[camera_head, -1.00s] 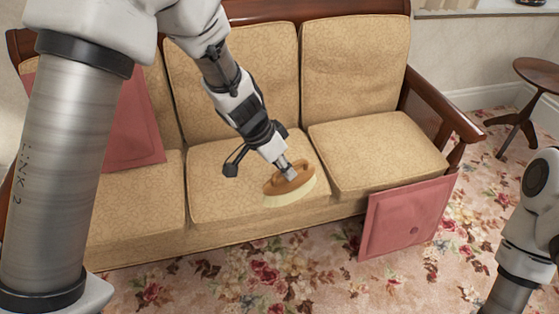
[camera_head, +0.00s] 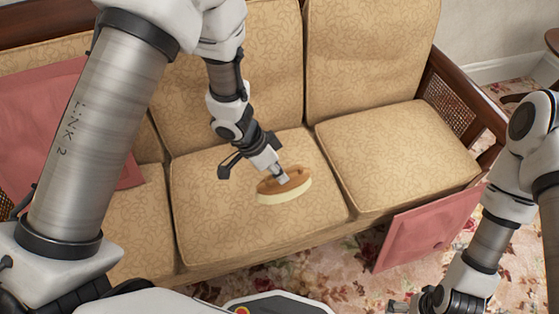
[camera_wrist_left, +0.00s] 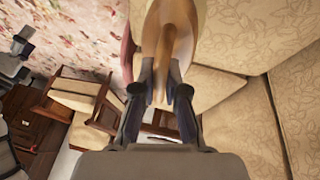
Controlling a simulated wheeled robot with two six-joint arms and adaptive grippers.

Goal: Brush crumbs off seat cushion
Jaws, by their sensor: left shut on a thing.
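My left gripper (camera_head: 281,178) is shut on a wooden brush (camera_head: 299,181) with pale bristles facing down. The brush is over the middle seat cushion (camera_head: 215,220) of the sofa, right of the cushion's centre. The bristles look at or just above the fabric; I cannot tell if they touch. The left wrist view shows the brush's brown handle (camera_wrist_left: 165,45) between the fingers. No crumbs can be made out. My right gripper (camera_head: 430,300) is partly cut off at the lower right, away from the cushion; its opening cannot be judged.
A pink cushion (camera_head: 430,230) leans against the sofa's front at the right. Another pink cushion (camera_head: 40,110) lies at the left of the sofa. The right seat cushion (camera_head: 390,155) is bare. A wooden armrest (camera_head: 465,90) bounds the right end.

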